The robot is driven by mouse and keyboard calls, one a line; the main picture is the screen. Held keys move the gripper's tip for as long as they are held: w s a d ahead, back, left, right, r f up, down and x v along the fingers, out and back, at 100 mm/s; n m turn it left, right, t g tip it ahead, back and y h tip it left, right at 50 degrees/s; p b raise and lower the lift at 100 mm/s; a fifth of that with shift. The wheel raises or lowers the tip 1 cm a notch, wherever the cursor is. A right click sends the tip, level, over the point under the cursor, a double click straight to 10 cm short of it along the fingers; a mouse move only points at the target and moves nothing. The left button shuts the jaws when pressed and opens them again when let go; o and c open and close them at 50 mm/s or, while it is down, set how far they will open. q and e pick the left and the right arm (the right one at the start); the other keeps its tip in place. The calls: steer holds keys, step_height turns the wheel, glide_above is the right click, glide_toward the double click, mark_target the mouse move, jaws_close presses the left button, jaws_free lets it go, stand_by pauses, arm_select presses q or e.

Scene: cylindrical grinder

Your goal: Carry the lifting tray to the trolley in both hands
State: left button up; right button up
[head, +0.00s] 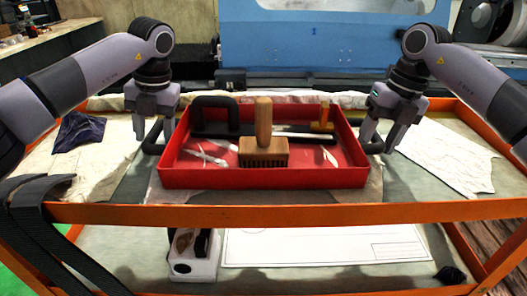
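The red lifting tray (310,178) sits level in the middle of an orange-framed, cloth-covered top. It has a dark loop handle at its left end (152,138) and another at its right end (376,140). My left gripper (154,126) is at the left handle, its fingers apart on either side of it. My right gripper (384,134) is at the right handle, its fingers also spread, with a gap showing. Finger contact with the handles is not clear.
The orange front rail (290,213) runs before the tray. A dark cloth (78,132) lies left and a pale sheet (440,155) right. A lower shelf holds a white box (193,262) and a drawing (325,246). A blue machine (310,50) stands behind.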

arm_select(q)
step_height(320, 180, up, 12)
steer(key=d, duration=0.2)
steer(key=shift+d, duration=0.15)
arm_select(e)
step_height(320, 180, up, 12)
steer(key=d, duration=0.2)
stand_by(0.4)
arm_select(q)
steer(key=shift+f, duration=0.15)
arm_select(e)
steer(key=shift+d+f, duration=0.15)
